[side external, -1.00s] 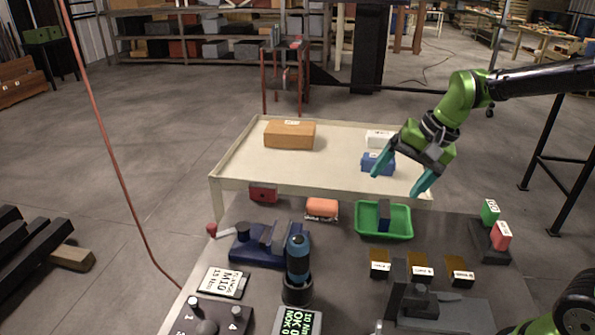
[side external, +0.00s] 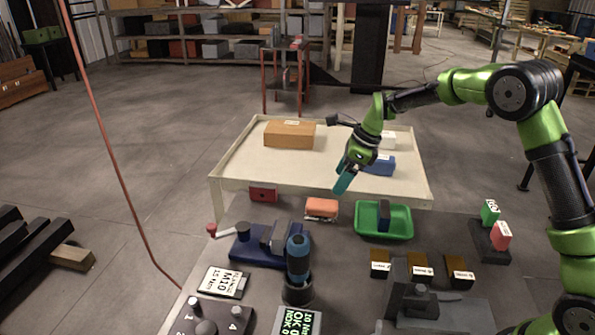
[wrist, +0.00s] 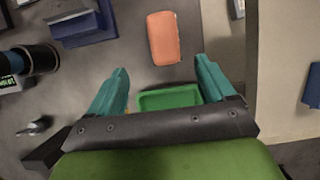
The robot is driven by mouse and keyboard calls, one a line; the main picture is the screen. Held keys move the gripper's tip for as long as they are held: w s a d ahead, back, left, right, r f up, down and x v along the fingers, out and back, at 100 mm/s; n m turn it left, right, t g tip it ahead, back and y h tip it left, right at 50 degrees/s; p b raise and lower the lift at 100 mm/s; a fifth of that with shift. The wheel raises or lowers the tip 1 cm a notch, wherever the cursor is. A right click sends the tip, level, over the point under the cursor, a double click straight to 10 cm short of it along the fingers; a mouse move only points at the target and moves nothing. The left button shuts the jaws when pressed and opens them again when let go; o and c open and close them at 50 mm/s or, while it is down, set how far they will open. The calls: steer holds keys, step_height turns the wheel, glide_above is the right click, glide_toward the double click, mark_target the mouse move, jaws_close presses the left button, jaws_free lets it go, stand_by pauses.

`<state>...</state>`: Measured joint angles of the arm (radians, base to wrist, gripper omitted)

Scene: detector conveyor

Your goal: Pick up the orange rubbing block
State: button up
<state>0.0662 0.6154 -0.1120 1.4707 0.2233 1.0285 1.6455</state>
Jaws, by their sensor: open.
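The orange rubbing block (side external: 321,206) lies on the grey table near the edge of the cream tray-like table, between the blue vise and the green tray. In the wrist view the orange block (wrist: 164,38) lies ahead of my fingers, near the middle, with nothing on it. My gripper (side external: 343,182) is above and to the right of the block, pointing down, apart from it. In the wrist view my gripper (wrist: 160,85) shows its two teal fingers spread wide with nothing between them.
The green tray (side external: 357,232) holds a dark blue block (side external: 384,214). The blue vise (side external: 255,248) stands left of the block, and a blue-black cylindrical tool (side external: 298,262) in front. A red box (side external: 262,194) sits behind left. The cream table (side external: 240,165) carries boxes.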

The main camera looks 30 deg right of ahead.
mark_target(322, 202)
steer(key=x, duration=1.1)
steer(key=shift+w, duration=0.45)
steer(key=c, duration=1.1)
steer(key=shift+r, duration=0.1)
